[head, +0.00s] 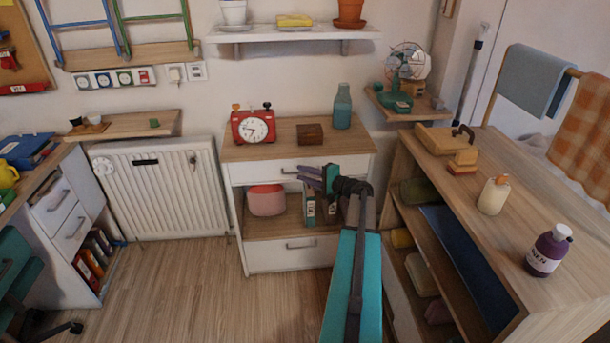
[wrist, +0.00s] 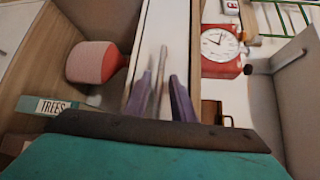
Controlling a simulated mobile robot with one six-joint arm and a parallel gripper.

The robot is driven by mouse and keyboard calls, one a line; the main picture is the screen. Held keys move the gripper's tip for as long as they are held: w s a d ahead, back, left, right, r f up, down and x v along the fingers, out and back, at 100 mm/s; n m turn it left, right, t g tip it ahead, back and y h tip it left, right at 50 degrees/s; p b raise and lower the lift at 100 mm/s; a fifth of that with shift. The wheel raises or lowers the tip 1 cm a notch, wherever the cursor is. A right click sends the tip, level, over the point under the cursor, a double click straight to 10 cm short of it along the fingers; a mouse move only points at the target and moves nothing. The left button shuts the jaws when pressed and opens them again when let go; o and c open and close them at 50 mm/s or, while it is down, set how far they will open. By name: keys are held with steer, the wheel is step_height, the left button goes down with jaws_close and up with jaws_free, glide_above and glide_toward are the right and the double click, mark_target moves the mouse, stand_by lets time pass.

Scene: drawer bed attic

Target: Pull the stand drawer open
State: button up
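The stand (head: 270,136) has a wooden top, a white top drawer (head: 258,172) with a grey bar handle (head: 288,171), an open shelf, and a white lower drawer (head: 270,258). Both drawers look shut. My gripper (head: 308,173) is at the right part of the top drawer's handle, partly hiding it in the head view. In the wrist view, the handle (wrist: 161,75) lies between my two purple fingers (wrist: 163,92), with a gap visible between them. Whether either finger touches the handle is unclear.
A red clock (head: 253,127), a brown box (head: 310,134) and a teal bottle (head: 342,107) stand on top. A pink-red container (head: 266,199) and binders are on the open shelf. A wooden shelf unit (head: 480,205) stands close on the right. Floor (head: 190,285) at left is clear.

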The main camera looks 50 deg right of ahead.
jaws_close()
steer(key=shift+d, duration=0.1)
stand_by(1.1)
